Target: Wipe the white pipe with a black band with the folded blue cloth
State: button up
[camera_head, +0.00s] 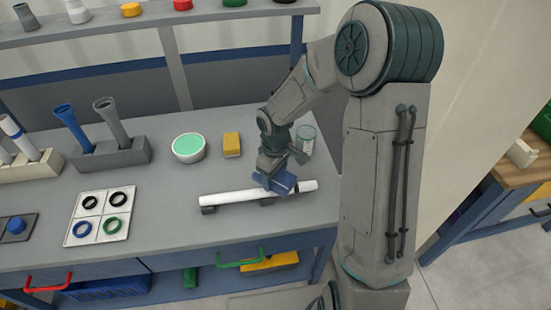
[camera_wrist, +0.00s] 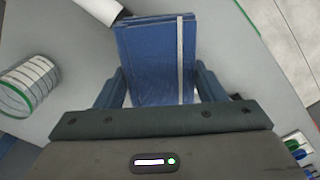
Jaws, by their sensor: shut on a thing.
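The white pipe (camera_head: 230,196) lies level on low grey supports near the front right of the grey table. A dark mark of its band shows beside the cloth, toward the pipe's right end. My gripper (camera_head: 274,176) is shut on the folded blue cloth (camera_head: 284,183), which overlaps the right half of the pipe. Contact between cloth and pipe cannot be told for sure. In the wrist view the cloth (camera_wrist: 152,62), with a pale stripe, sits between my two fingers. A piece of the white pipe (camera_wrist: 98,8) shows beyond it at top left; the cloth hides more.
A clear jar (camera_head: 306,139) stands close behind my gripper. A yellow sponge (camera_head: 232,145) and a green-topped bowl (camera_head: 189,148) are behind the pipe. A white tray of rings (camera_head: 101,229) lies left. Grey racks (camera_head: 125,152) hold upright pipes. The table in front of the pipe is clear.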

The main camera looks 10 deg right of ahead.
jog(key=shift+r+p, duration=1.5)
jog(key=shift+r, duration=0.75)
